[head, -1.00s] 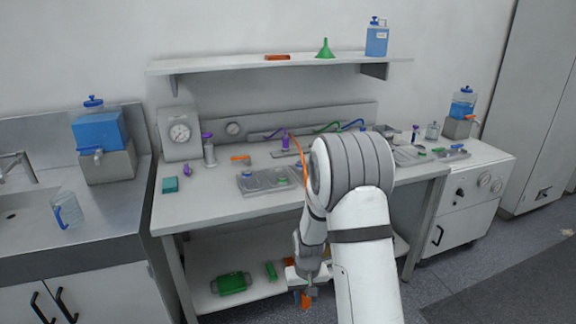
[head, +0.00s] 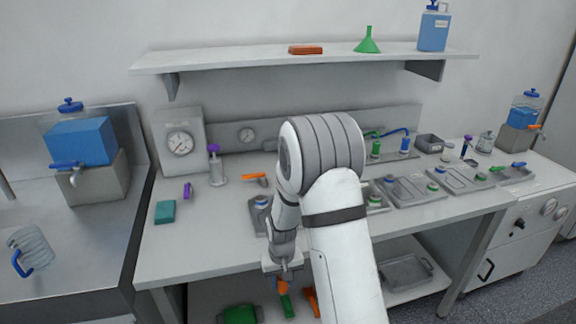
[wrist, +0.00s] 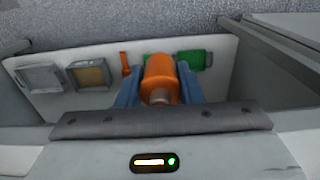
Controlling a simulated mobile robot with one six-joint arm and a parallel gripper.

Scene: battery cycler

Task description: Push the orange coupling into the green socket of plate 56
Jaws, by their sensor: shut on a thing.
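My gripper (head: 283,273) is shut on the orange coupling (wrist: 160,78), which sits between its blue fingers in the wrist view. In the head view the coupling (head: 283,287) hangs below my gripper, in front of the bench's front edge. Several grey plates with small green and blue parts lie along the bench, among them one at the left (head: 258,222) and one to the right of my arm (head: 412,198). My arm hides part of the row. No plate number is legible, so I cannot tell which is plate 56.
The workbench (head: 200,245) has a lower shelf with a green object (head: 240,314) and a grey tray (head: 405,272). A teal block (head: 165,212), purple piece (head: 188,191) and gauge (head: 180,143) stand at the bench's left. A wall shelf (head: 220,62) hangs above.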

